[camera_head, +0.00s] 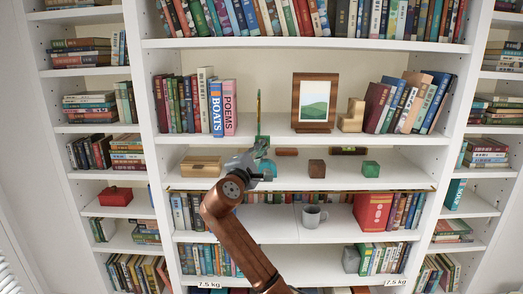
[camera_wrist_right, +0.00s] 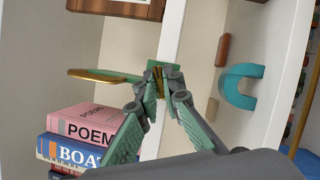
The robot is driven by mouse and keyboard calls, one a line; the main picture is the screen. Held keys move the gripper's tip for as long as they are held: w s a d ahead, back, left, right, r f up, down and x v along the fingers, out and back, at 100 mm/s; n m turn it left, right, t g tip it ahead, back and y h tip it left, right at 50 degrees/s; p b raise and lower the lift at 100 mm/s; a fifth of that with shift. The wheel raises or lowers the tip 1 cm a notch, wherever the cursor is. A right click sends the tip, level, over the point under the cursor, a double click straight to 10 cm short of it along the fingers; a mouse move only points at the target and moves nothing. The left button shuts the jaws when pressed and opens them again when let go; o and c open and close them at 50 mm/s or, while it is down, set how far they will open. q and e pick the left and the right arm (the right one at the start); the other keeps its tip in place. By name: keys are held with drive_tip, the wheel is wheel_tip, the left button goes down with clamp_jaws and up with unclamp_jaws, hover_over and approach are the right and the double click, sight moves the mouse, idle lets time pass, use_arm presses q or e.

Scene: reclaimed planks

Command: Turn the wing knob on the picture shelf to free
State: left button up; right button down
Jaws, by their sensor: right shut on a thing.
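My left gripper is not in view.
Books labelled BOATS and POEMS (camera_head: 230,107) stand left of the gripper.

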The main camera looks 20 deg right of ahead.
drive_tip(key=m, duration=0.2)
drive_tip(key=m+g+y, duration=0.1)
drive_tip(key=m, duration=0.1)
drive_tip(key=shift+m+g, duration=0.3)
drive_tip(key=shift+m, duration=0.1)
idle(0.4)
drive_tip(key=c, duration=2.1)
unclamp_jaws()
drive_tip(key=v, duration=1.2)
drive_tip(key=shift+w+a, duration=0.1)
